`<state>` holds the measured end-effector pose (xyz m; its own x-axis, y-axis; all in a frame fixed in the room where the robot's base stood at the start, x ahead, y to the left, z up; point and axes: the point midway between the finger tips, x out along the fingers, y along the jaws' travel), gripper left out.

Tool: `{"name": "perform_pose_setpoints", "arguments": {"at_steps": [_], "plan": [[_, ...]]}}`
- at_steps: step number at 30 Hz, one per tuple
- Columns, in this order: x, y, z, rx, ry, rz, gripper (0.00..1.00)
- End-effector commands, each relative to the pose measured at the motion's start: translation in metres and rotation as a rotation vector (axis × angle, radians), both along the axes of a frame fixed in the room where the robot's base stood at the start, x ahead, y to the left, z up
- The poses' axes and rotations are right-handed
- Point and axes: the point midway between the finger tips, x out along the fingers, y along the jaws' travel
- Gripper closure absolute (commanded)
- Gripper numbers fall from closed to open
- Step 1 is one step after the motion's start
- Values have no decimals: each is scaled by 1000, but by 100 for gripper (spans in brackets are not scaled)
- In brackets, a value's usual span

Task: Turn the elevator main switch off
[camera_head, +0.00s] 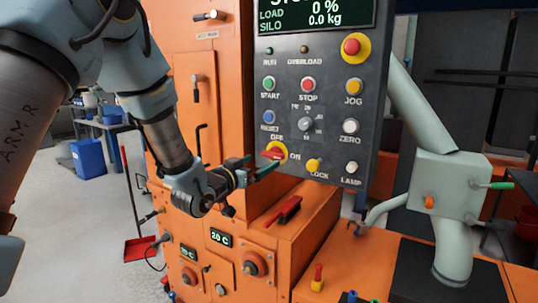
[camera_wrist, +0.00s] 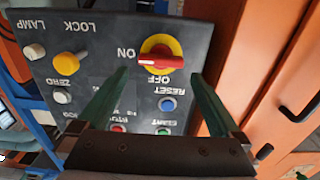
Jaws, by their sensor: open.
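The main switch is a red handle on a yellow disc (camera_head: 274,153), low on the left of the dark control panel. Its handle lies level, in line with the ON label to its right; OFF is above it. The wrist view shows the switch (camera_wrist: 162,58) upside down, with ON to its left and OFF below. My gripper (camera_head: 257,166) is open just left of and in front of the switch. In the wrist view the green fingers of my gripper (camera_wrist: 160,80) are spread to either side of the handle, short of it. No contact shows.
The control panel (camera_head: 328,100) also carries a red-on-yellow button (camera_head: 351,47), a dial (camera_head: 306,124), and a yellow LOCK knob (camera_head: 313,165) near the switch. A red-handled lever (camera_head: 285,210) sits on the orange housing below. A grey pipe box (camera_head: 450,180) stands at right.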

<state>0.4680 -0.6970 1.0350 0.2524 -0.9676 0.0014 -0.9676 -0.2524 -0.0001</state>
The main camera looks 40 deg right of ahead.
Motion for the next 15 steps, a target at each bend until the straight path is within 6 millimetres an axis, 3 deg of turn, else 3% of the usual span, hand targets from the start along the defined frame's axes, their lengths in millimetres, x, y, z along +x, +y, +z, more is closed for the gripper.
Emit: {"name": "perform_pose_setpoints", "arguments": {"at_steps": [6,15], "plan": [[9,-35,2,1,0,0,0],[14,-52,0,1,0,1,0]]}}
